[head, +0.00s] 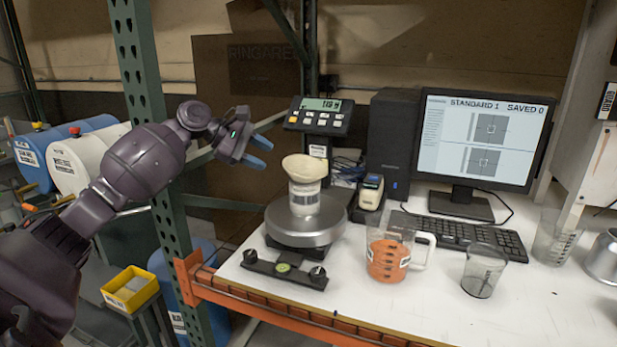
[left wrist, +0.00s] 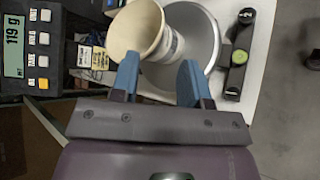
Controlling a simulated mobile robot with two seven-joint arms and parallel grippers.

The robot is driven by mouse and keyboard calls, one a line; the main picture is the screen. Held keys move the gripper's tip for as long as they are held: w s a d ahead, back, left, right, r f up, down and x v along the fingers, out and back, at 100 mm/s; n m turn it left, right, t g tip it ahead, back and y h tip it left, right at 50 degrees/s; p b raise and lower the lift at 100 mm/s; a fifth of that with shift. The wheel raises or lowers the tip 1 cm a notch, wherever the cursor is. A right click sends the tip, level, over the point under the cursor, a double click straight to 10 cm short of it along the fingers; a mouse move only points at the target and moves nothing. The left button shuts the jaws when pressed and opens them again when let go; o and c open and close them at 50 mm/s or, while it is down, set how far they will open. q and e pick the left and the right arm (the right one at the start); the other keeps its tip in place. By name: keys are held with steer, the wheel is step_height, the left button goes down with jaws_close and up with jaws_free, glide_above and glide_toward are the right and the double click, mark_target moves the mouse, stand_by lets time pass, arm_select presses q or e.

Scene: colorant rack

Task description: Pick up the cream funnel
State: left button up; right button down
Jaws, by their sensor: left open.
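The cream funnel (head: 304,168) sits mouth up on top of a small labelled jar (head: 304,196), which stands on the round silver pan of the scale (head: 300,226). In the left wrist view, the funnel's wide rim (left wrist: 137,28) shows beyond the fingers, with part of the jar (left wrist: 172,44) behind it. My left gripper (head: 257,152) is open with its blue fingers apart. It is to the left of the funnel in the head view, a little above it, and apart from it. The left wrist view shows nothing between the fingertips (left wrist: 157,76). My right gripper is in neither view.
The scale's display (head: 320,115) stands behind the pan, and reads 119 g in the wrist view. A beaker of orange colorant (head: 387,262) and a clear beaker (head: 481,272) stand to the right. A green post (head: 170,225) rises at the table's left end. The front right of the table is clear.

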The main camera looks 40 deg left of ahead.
mark_target(297, 174)
arm_select(q)
steer(key=x, duration=1)
steer(key=shift+w+a+f+b, duration=0.1)
steer(key=shift+w+f+b, duration=0.2)
steer(key=shift+f+b, duration=0.1)
steer(key=shift+r, duration=0.1)
steer(key=shift+c, duration=0.2)
